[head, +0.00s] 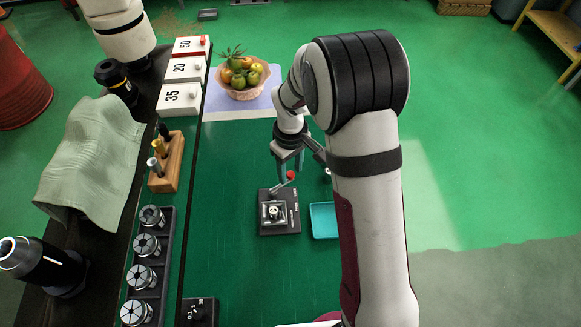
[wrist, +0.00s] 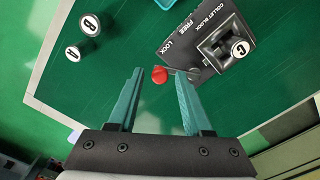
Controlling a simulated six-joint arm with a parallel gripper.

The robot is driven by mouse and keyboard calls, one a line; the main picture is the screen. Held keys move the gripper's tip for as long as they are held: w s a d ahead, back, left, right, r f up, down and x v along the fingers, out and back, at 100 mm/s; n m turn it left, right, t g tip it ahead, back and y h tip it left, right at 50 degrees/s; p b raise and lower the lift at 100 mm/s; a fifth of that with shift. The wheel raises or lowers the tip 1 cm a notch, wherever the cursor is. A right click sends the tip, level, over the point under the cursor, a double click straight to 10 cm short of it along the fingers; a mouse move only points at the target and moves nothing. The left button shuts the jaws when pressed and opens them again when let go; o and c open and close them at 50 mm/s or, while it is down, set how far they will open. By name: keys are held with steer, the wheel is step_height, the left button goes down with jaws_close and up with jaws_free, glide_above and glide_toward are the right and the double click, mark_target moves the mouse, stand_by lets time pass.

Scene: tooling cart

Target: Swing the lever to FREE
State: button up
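The collet block (head: 280,227) is a dark plate with a square holder on the green bench top. In the wrist view the collet block (wrist: 196,58) carries the printed words FREE and LOCK. A piece marked C (wrist: 239,48) sits in its holder. The lever's red knob (head: 291,175) stands at the far edge of the block. In the wrist view the red knob (wrist: 159,76) shows between my fingertips, and the lever is nearer LOCK than FREE. My gripper (wrist: 160,72) is open, with teal fingers on either side of the knob and a gap to each.
A teal tray (head: 324,221) lies right of the block. Pieces marked B (wrist: 90,25) and A (wrist: 73,53) stand nearby. A fruit basket (head: 240,78) is behind. A rack of collets (head: 165,240) and a wooden tool holder (head: 172,170) line the left side.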

jaws_close()
steer(key=m, duration=0.1)
steer(key=s+m, duration=0.1)
steer(key=shift+s+d+m, duration=0.1)
steer(key=shift+d+m, duration=0.15)
steer(key=shift+m, duration=0.15)
steer(key=m, duration=0.1)
steer(key=s+m, duration=0.1)
steer(key=m, duration=0.1)
steer(key=shift+s+d+m, duration=0.1)
steer(key=shift+s+m, duration=0.2)
steer(key=s+m, duration=0.1)
steer(key=m, duration=0.2)
steer(key=shift+s, duration=0.2)
steer(key=shift+s+a+m, duration=0.2)
steer(key=shift+s+m, duration=0.05)
steer(key=shift+m, duration=0.4)
steer(key=shift+s+a+m, duration=0.15)
steer(key=shift+s+m, duration=0.1)
steer(key=shift+m, duration=0.4)
steer(key=shift+s, duration=0.1)
steer(key=shift+o, duration=1)
jaws_free()
